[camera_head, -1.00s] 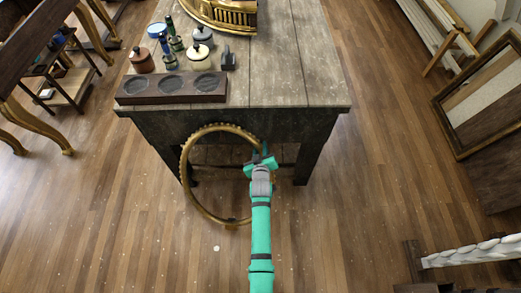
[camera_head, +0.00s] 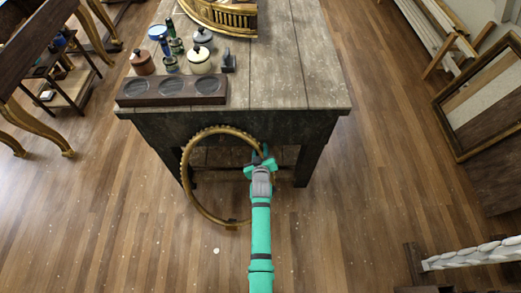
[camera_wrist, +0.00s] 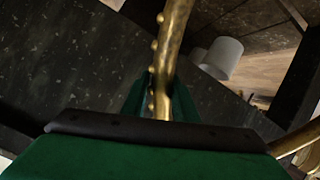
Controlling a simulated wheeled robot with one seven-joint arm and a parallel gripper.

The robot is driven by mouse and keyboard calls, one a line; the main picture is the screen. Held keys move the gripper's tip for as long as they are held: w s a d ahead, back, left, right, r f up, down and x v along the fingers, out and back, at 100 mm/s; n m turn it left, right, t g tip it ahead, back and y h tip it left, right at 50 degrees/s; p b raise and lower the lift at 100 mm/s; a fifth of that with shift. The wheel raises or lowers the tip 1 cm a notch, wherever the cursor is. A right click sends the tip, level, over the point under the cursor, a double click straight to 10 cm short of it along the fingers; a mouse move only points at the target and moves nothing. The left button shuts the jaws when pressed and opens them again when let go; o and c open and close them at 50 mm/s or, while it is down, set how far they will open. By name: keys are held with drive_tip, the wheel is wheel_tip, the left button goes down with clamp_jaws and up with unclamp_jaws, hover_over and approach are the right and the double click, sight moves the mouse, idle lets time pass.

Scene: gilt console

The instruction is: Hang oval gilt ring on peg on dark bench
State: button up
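The oval gilt ring (camera_head: 184,178) hangs upright in front of the dark bench (camera_head: 318,92) in the head view, with its beaded edge to the left and top. My gripper (camera_head: 260,163) is at the ring's right side and appears shut on its rim. In the wrist view the gilt rim (camera_wrist: 173,45) runs down between the green fingers of my gripper (camera_wrist: 160,100). A pale cylinder (camera_wrist: 219,57), possibly the peg, shows beyond the rim in the wrist view. In the head view no peg can be made out.
On the bench top stand a dark tray with round hollows (camera_head: 172,90), a cream pot (camera_head: 200,60), a brown pot (camera_head: 142,62), small bottles and a gilt curved piece (camera_head: 232,20). A framed panel (camera_head: 485,100) leans at the right.

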drive_tip(key=o, duration=0.3)
drive_tip(key=shift+f, duration=0.15)
drive_tip(key=v, duration=1.1)
drive_tip(key=s+r+m+t, duration=0.1)
drive_tip(key=s+r, duration=0.1)
drive_tip(key=s, duration=0.9)
drive_tip(key=s+r+m, duration=0.1)
drive_tip(key=s+r, duration=0.1)
drive_tip(key=s, duration=0.9)
drive_tip(key=s+r+m, duration=0.1)
drive_tip(key=s+r, duration=0.3)
drive_tip(key=s, duration=0.1)
drive_tip(key=s+r+m, duration=0.1)
drive_tip(key=s+r, duration=0.4)
drive_tip(key=s+a+r+t, duration=0.1)
drive_tip(key=s+r, duration=0.3)
drive_tip(key=s, duration=0.1)
drive_tip(key=shift+s+r+m, duration=0.2)
drive_tip(key=shift+r+m, duration=0.1)
drive_tip(key=shift+m, duration=0.1)
